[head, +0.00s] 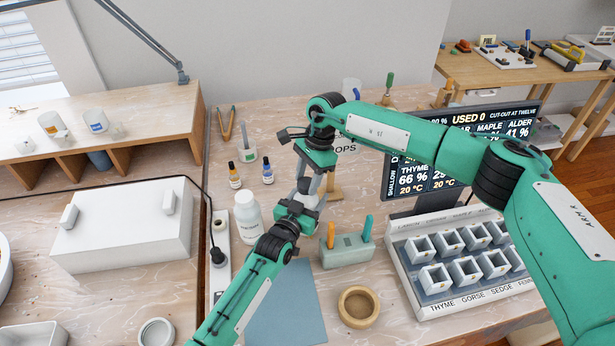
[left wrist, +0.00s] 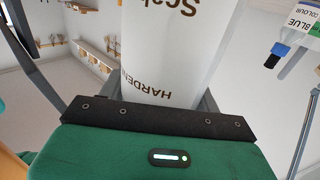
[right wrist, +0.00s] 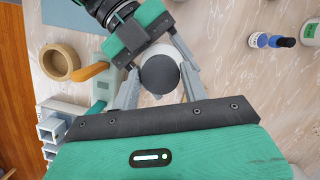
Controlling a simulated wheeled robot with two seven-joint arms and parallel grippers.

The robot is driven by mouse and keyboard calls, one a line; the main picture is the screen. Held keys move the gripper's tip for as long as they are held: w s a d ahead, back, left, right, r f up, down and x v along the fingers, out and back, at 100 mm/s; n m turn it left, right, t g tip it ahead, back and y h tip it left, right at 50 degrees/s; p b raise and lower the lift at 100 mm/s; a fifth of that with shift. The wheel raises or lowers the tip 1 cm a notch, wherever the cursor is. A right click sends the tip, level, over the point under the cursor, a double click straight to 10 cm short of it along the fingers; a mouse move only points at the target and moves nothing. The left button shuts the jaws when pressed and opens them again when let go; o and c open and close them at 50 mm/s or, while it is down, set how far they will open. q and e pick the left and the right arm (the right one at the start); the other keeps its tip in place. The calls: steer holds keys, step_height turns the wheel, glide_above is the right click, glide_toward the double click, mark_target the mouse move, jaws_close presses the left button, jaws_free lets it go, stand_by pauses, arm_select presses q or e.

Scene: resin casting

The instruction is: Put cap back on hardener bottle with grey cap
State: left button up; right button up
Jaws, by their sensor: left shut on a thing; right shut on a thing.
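The hardener bottle (left wrist: 180,50) is white with brown lettering and fills the middle of the left wrist view. My left gripper (head: 303,195) is shut on it. In the right wrist view, the grey cap (right wrist: 160,75) sits between the fingers of my right gripper (right wrist: 158,80), which is shut on it. The bottle's white top (right wrist: 158,48) shows around and under the cap. My right gripper points down from above the left one. In the head view the grippers mostly hide bottle and cap. I cannot tell whether the cap is seated.
Another white bottle (head: 248,215) stands left of the grippers, near orange and blue colour bottles (head: 267,172). A grey-green tool holder (head: 347,250), a wooden ring-shaped bowl (head: 358,306) and a rack of white cups (head: 433,279) are to the right. A blue-grey mat (head: 290,305) lies in front.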

steer(key=shift+f, duration=0.55)
